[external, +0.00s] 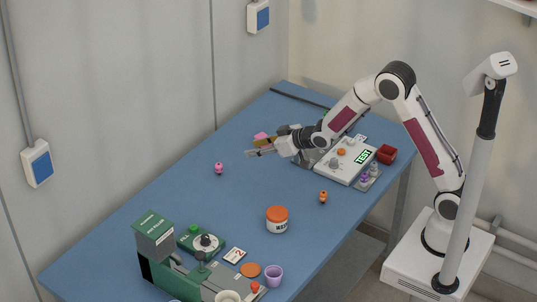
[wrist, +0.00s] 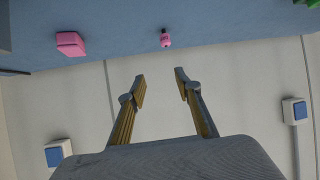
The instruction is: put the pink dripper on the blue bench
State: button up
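The small pink dripper (external: 219,169) stands on the blue bench (external: 165,196), towards its wall side. In the wrist view the dripper (wrist: 165,38) shows beyond the fingertips, with a dark part at one end. My gripper (external: 249,153) is above the bench, to the right of the dripper and apart from it. In the wrist view my gripper (wrist: 160,74) has its two fingers spread, with nothing between them.
A pink block (wrist: 71,44) lies near my gripper. A white test box (external: 338,165), a red container (external: 386,154), an orange dripper (external: 323,197) and an orange-lidded jar (external: 277,220) stand to the right. A green machine (external: 155,240) is at the front. Bench around the pink dripper is clear.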

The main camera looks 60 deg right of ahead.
jog(key=s+d+r+m+g+h, duration=0.1)
jog(key=s+d+r, duration=0.1)
jog(key=s+r, duration=0.6)
jog(key=s+d+r+g+h, duration=0.1)
jog(key=s+d+r+g, duration=0.3)
jog(key=s, duration=0.6)
jog(key=s+a+r+m+g, duration=0.1)
jog(key=s+r, duration=0.1)
jog(key=s, duration=2.6)
jog(key=shift+s+r, duration=0.15)
